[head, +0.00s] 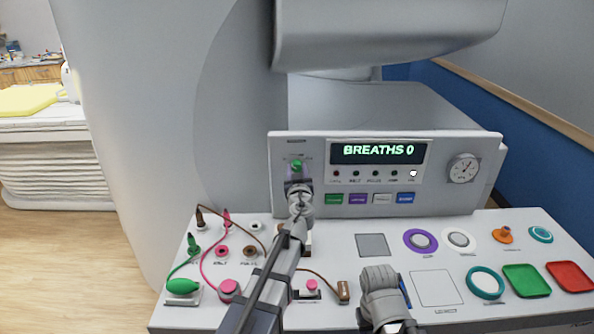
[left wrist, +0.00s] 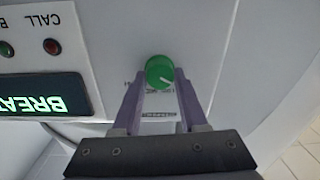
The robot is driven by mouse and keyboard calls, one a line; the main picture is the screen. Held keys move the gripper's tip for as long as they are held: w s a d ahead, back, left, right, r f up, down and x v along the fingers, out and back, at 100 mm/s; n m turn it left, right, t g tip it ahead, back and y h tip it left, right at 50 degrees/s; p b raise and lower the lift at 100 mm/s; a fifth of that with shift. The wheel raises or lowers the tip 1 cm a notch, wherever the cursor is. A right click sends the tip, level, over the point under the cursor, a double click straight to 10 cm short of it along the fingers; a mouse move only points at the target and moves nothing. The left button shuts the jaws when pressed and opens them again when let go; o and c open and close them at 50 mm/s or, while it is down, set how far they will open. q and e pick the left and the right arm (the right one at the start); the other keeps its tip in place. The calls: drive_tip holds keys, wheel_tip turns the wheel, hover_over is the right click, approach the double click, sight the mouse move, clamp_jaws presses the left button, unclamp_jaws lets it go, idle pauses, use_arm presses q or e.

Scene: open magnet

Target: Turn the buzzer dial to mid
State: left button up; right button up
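The buzzer dial is a round green knob (head: 296,164) at the upper left of the console's upright front panel. It also shows in the left wrist view (left wrist: 160,71), where the picture is upside down. There its white pointer mark points toward the lower right of the picture. The small print around the dial is partly hidden by the fingers. My left gripper (left wrist: 162,78) has its two purple fingers on either side of the dial, with no clear gap at the tips. In the head view my left arm covers the panel just below the dial.
The panel carries a lit display (head: 379,152) reading "BREATHS 0", a row of small lights, coloured buttons and a round gauge (head: 463,169). The desk below holds cables, pads, rings, a green tray (head: 526,281) and a red tray (head: 570,276). My right arm's link stands at the lower middle.

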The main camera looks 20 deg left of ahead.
use_arm(q)
clamp_jaws()
idle(0.3)
drive_tip(key=m, duration=0.7)
drive_tip(key=shift+d+m+b, duration=0.1)
drive_tip(key=shift+m+b, duration=0.3)
drive_tip(key=m, duration=0.4)
drive_tip(key=shift+f, duration=0.15)
drive_tip(key=shift+m, duration=1.9)
drive_tip(key=shift+m+h, duration=0.3)
drive_tip(key=shift+m, duration=0.1)
